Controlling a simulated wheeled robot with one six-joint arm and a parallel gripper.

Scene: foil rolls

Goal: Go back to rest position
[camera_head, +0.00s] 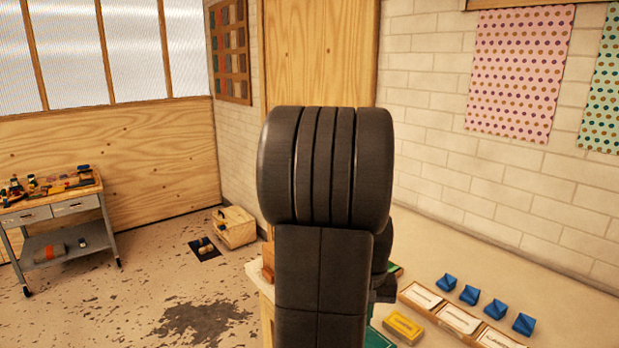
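The large dark joint and link in the middle of the view are mine, part of my arm raised upright in front of the camera. A small dark part shows behind it at the lower right, but I cannot tell what it is. My gripper is not in view, so its fingers and anything in them are hidden. My arm hides part of the workbench (263,281) behind it. No foil roll can be made out.
Several blue folded pieces (469,294) stand behind a row of pale labelled trays (458,319). A yellow box (403,327) lies in front. A trolley (50,210) with small items stands left, a wooden box (235,227) on the floor. Floor at left is mostly clear.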

